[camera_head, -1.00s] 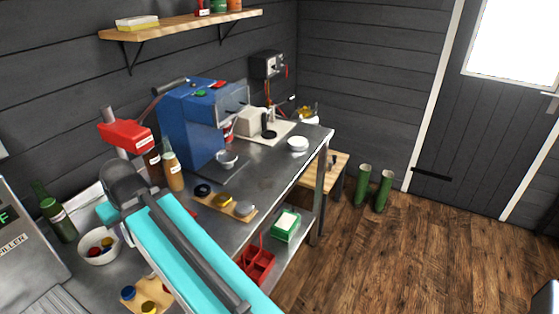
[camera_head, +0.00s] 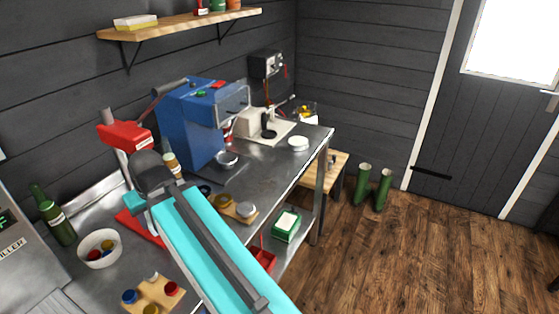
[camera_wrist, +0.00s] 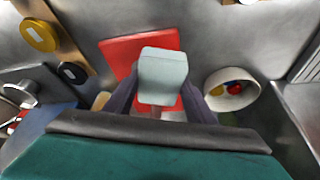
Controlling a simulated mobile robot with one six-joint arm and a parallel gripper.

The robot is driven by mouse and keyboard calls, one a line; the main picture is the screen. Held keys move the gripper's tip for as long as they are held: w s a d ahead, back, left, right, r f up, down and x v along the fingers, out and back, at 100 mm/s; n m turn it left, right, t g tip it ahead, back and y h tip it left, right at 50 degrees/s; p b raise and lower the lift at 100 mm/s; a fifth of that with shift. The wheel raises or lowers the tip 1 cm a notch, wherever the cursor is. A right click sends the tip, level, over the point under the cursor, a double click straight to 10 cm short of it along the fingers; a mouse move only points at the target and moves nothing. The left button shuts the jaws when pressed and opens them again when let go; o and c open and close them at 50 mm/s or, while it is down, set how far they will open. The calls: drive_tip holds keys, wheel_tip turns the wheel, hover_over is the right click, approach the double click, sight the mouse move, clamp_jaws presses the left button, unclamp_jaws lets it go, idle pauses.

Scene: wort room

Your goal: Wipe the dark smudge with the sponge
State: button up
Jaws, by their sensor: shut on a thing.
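My gripper (camera_wrist: 162,88) is shut on a pale grey-green block (camera_wrist: 163,66), which looks like the sponge, in the middle of the wrist view. The dark fingers press it from both sides. Beneath it in that view lies the flat red base (camera_wrist: 122,52) of the red stand. Whether the block touches anything below cannot be told. I cannot make out the dark smudge in either view; my arm hides part of the counter.
A white bowl (camera_head: 99,260) with coloured caps, a green bottle (camera_head: 56,222) and a wooden board (camera_head: 140,303) with jars stand at left. The red stand's head (camera_head: 124,133) and a blue machine (camera_head: 190,130) are behind. The counter's right part, before a white lid (camera_head: 299,143), is mostly clear.

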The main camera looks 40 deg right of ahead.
drive_tip(key=shift+d, duration=0.1)
drive_tip(key=shift+n, duration=0.5)
drive_tip(key=d, duration=0.3)
drive_tip(key=w+d+p, duration=0.1)
drive_tip(key=d, duration=0.3)
drive_tip(key=d+p, duration=0.1)
drive_tip(key=d, duration=0.2)
drive_tip(key=shift+w+d+r, duration=0.3)
drive_tip(key=shift+w+d, duration=0.05)
drive_tip(key=shift+d, duration=0.05)
drive_tip(key=shift+n+y, duration=0.3)
drive_tip(key=shift+n, duration=0.2)
drive_tip(key=d, duration=0.3)
drive_tip(key=d+p, duration=0.1)
drive_tip(key=d, duration=0.3)
drive_tip(key=d+p, duration=0.1)
drive_tip(key=d, duration=0.3)
drive_tip(key=shift+s+d+r, duration=0.1)
drive_tip(key=shift+s+r, duration=0.1)
drive_tip(key=shift+s, duration=0.15)
drive_tip(key=s+d+n+p, duration=0.1)
drive_tip(key=s+d, duration=0.2)
drive_tip(key=d, duration=0.7)
drive_tip(key=s+d+n+p, duration=0.1)
drive_tip(key=s+d, duration=0.3)
drive_tip(key=d, duration=0.7)
drive_tip(key=shift+s+d+r+y+p, duration=0.3)
drive_tip(key=shift+r+y+p, duration=0.1)
drive_tip(key=shift+p, duration=0.25)
